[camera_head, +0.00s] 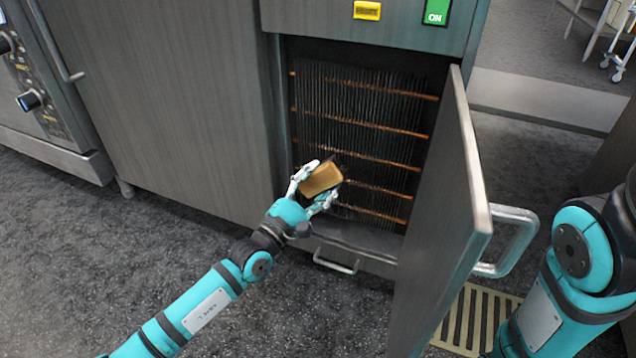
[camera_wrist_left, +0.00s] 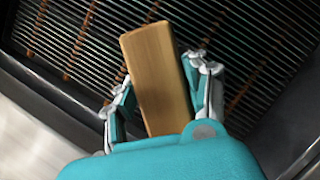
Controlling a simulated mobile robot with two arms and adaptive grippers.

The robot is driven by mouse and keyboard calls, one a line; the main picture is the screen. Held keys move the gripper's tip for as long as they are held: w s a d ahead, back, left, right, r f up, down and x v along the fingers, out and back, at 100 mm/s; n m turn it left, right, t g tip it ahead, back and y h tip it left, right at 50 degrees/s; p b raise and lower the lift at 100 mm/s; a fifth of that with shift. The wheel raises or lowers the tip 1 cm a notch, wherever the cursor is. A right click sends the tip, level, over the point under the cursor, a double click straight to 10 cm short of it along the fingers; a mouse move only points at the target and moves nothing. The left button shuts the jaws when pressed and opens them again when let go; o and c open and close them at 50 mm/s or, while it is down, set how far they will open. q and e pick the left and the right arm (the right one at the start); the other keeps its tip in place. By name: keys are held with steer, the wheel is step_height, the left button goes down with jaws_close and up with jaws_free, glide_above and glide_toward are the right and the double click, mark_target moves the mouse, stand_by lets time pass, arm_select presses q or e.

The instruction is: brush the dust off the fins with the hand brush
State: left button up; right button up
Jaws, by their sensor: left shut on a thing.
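The fins (camera_head: 362,115) are a dark upright bank crossed by several copper-coloured tubes, inside an open compartment low in the steel cabinet. They also fill the upper part of the left wrist view (camera_wrist_left: 255,50). My left gripper (camera_head: 315,184) is shut on the hand brush (camera_head: 321,179), a wooden block, in front of the lower left part of the fins. In the left wrist view the brush (camera_wrist_left: 158,72) lies between the two fingers; its bristles are hidden there. I cannot tell whether the bristles touch the fins. My right arm shows at the right edge, but its gripper is out of view.
The compartment door (camera_head: 450,215) stands open on the right, its bar handle (camera_head: 517,240) sticking out. A tray with a small handle (camera_head: 336,264) lies below the fins. A floor grate (camera_head: 474,318) is beside the door. Floor on the left is clear.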

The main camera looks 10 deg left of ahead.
mark_target(337, 184)
arm_select(q)
steer(key=shift+s+d+r+p, duration=0.15)
steer(key=shift+d+p, duration=0.15)
steer(key=shift+d, duration=0.25)
steer(key=shift+s+d+p, duration=0.15)
steer(key=shift+d+p, duration=0.1)
steer(key=shift+d, duration=0.25)
steer(key=shift+s+d, duration=0.2)
steer(key=shift+d, duration=0.7)
steer(key=shift+w, duration=0.15)
steer(key=shift+w+a+f+b, duration=0.15)
steer(key=shift+a+b, duration=0.1)
steer(key=shift+a, duration=0.25)
steer(key=shift+w+a+b, duration=0.15)
steer(key=shift+a+b, duration=0.15)
steer(key=shift+a, duration=0.2)
steer(key=shift+w+a+f+b, duration=0.15)
steer(key=shift+a+b, duration=0.1)
steer(key=shift+a, duration=0.25)
steer(key=shift+c, duration=0.4)
steer(key=shift+w+a+r, duration=0.15)
steer(key=shift+a+r, duration=0.15)
steer(key=shift+a, duration=0.3)
